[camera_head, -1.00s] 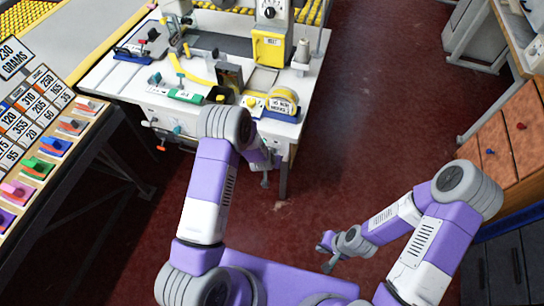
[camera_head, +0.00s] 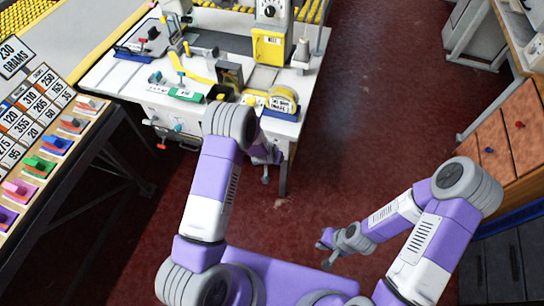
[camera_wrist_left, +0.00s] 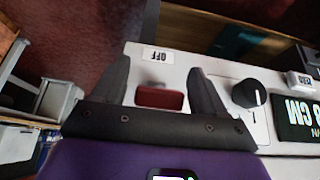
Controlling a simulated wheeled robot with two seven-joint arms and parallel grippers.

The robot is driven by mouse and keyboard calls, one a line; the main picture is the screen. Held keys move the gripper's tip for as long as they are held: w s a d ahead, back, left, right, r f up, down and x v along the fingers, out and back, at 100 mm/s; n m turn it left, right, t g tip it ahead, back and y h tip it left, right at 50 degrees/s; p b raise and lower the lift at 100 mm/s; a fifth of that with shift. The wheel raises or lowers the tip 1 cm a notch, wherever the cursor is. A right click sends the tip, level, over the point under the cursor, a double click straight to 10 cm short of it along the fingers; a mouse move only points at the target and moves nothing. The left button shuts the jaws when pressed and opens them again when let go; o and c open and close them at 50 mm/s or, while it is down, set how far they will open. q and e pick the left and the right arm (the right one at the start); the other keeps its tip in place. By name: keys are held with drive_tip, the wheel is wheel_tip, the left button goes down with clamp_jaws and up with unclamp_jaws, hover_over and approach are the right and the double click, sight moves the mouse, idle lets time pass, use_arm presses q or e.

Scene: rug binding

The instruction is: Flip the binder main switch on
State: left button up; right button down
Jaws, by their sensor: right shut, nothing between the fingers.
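In the left wrist view a red switch (camera_wrist_left: 160,98) sits in a white panel (camera_wrist_left: 185,65), with a label reading OFF (camera_wrist_left: 157,55) beside it. My left gripper (camera_wrist_left: 160,82) is open, one dark finger on each side of the switch. I cannot tell whether the fingers touch the panel. In the head view my left arm covers the switch and most of the left gripper at the front edge of the white machine table (camera_head: 110,75). My right gripper (camera_head: 326,254) is shut and empty, over the floor away from the table.
A yellow tape roll (camera_head: 283,100) is at the table's front right corner. A sloped rack (camera_head: 40,155) stands left. Red floor (camera_head: 370,130) is clear right of the table.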

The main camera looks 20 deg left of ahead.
use_arm(q)
drive_tip(key=p+v, duration=0.1)
drive_tip(key=v, duration=0.6)
drive_tip(key=shift+s+r+p, duration=0.15)
drive_tip(key=shift+r+p, duration=0.15)
